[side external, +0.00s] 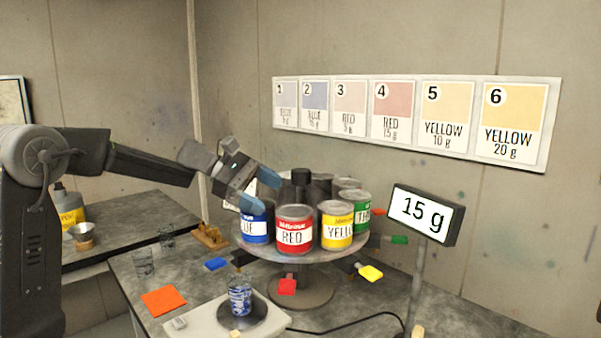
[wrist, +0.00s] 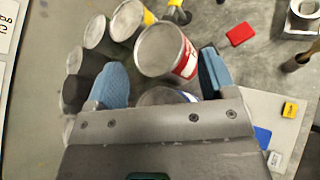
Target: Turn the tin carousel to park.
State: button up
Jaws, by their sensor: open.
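The tin carousel (side external: 262,250) is a round grey turntable on a pedestal. Its front tins are a blue tin (side external: 257,228), a red tin (side external: 294,232), a yellow tin (side external: 336,230) and a green tin (side external: 362,212); grey tins stand behind. My gripper (side external: 256,196) is open at the blue tin, on the carousel's left. In the wrist view, the blue tin (wrist: 163,97) shows between the blue fingers of my gripper (wrist: 161,75), partly hidden by the gripper body. The red tin (wrist: 168,52) is just beyond them. I cannot tell whether the fingers touch the blue tin.
A cup with blue contents (side external: 240,298) stands on a scale (side external: 208,322) in front. A display (side external: 424,214) reads 15 g at right. Coloured tabs, including a yellow one (side external: 371,272), stick out below the carousel. An orange cloth (side external: 164,301) lies at left. A numbered chart (side external: 410,118) hangs behind.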

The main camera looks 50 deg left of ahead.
aim_at(301, 170)
jog(key=w+a+n+t+h, duration=0.1)
jog(key=w+a+n+t, duration=0.25)
jog(key=a, duration=0.35)
jog(key=w+a+n+t+h, duration=0.1)
jog(key=w+a+n+t, duration=0.1)
jog(key=a+n, duration=0.35)
jog(key=shift+m, duration=0.9)
jog(key=x, duration=0.8)
jog(key=w+a+x, duration=0.1)
jog(key=x, duration=0.3)
jog(key=shift+d+r, duration=0.15)
jog(key=shift+r, duration=0.2)
jog(key=c, duration=1.3)
jog(key=shift+t, duration=0.25)
jog(key=shift+y, duration=0.4)
